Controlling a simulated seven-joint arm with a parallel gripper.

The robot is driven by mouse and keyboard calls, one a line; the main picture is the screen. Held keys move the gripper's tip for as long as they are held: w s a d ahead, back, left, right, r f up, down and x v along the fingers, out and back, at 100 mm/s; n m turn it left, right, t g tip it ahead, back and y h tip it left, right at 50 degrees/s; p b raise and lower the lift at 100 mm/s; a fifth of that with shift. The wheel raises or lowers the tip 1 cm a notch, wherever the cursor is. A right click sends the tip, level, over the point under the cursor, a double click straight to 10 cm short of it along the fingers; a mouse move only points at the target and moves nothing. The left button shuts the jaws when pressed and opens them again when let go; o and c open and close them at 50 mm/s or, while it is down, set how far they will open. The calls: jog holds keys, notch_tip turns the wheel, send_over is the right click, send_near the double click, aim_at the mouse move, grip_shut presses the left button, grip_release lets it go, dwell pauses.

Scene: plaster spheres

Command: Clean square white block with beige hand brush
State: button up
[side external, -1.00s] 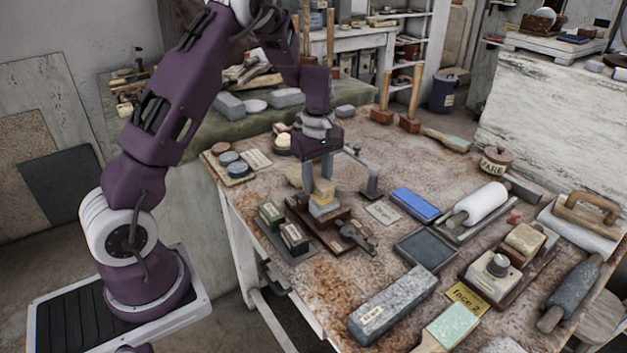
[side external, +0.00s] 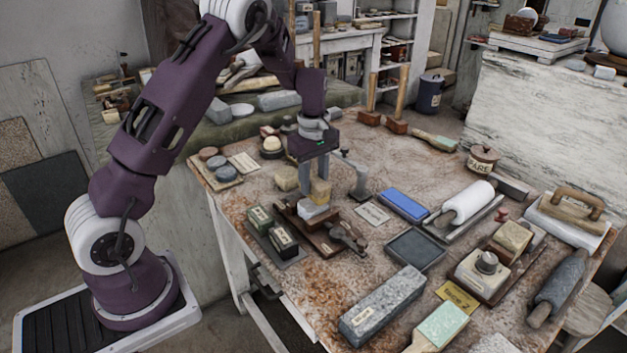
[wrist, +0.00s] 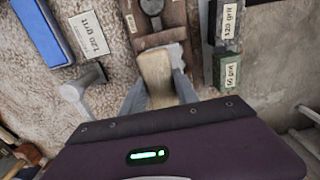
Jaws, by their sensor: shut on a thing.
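The beige hand brush (side external: 320,191) is held upright between the fingers of my gripper (side external: 315,186). In the wrist view the brush (wrist: 156,80) shows between my two fingers (wrist: 158,98). The square white block (side external: 312,210) lies on a brown wooden board (side external: 325,239), just under the brush. The brush's lower end is at the block's top, toward its right and back side; I cannot tell whether they touch. In the wrist view the brush hides most of the block.
A metal clamp (side external: 349,238) lies on the board's right end. A grey metal stand (side external: 358,180) is close at right. A blue stone (side external: 408,204) lies farther right.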

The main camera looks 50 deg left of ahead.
jog(key=shift+f, duration=0.55)
jog(key=shift+d, duration=1.1)
jog(key=shift+a, duration=2.25)
jog(key=shift+d, duration=0.1)
